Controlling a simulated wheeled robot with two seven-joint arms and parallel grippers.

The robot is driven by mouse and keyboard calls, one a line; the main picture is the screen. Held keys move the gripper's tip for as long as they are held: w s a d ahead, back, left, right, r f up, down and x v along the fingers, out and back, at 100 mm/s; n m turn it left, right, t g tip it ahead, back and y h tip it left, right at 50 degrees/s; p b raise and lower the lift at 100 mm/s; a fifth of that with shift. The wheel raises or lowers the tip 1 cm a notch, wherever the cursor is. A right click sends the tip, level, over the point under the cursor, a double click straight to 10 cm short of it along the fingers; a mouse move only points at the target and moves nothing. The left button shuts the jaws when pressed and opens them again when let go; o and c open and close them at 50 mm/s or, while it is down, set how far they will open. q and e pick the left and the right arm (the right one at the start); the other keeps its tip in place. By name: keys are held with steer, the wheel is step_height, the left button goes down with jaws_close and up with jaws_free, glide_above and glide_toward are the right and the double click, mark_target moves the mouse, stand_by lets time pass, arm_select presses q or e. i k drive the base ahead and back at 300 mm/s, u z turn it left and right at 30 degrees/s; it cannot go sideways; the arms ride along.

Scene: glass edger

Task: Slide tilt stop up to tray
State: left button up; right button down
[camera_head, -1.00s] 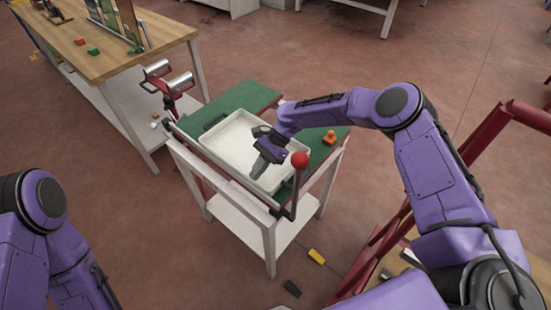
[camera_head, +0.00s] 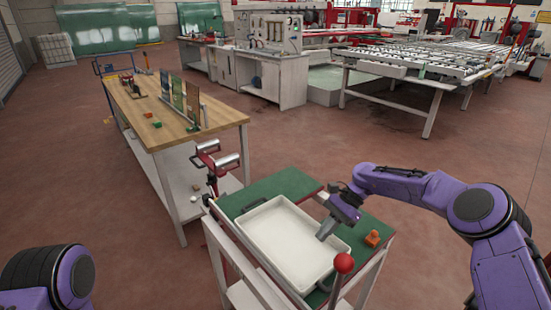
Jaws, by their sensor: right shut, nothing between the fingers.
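The white tray (camera_head: 268,243) lies on the green top of a small cart (camera_head: 285,184). An orange piece with a knob (camera_head: 373,238) stands on the green top to the right of the tray, apart from it; it may be the tilt stop, but I cannot be sure. My right gripper (camera_head: 323,236) is shut and empty. It points down over the tray's right part, left of the orange piece, and hides a bit of the tray's rim. My left gripper is out of view; only part of my left arm shows at the lower left.
A red ball knob (camera_head: 344,263) on a lever stands at the cart's front. A wooden bench (camera_head: 215,112) with upright glass pieces is at the left. A red stand with metal rollers (camera_head: 218,161) is between bench and cart. Red floor (camera_head: 330,140) is open behind the cart.

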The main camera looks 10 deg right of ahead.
mark_target(372, 240)
steer(key=k, duration=1)
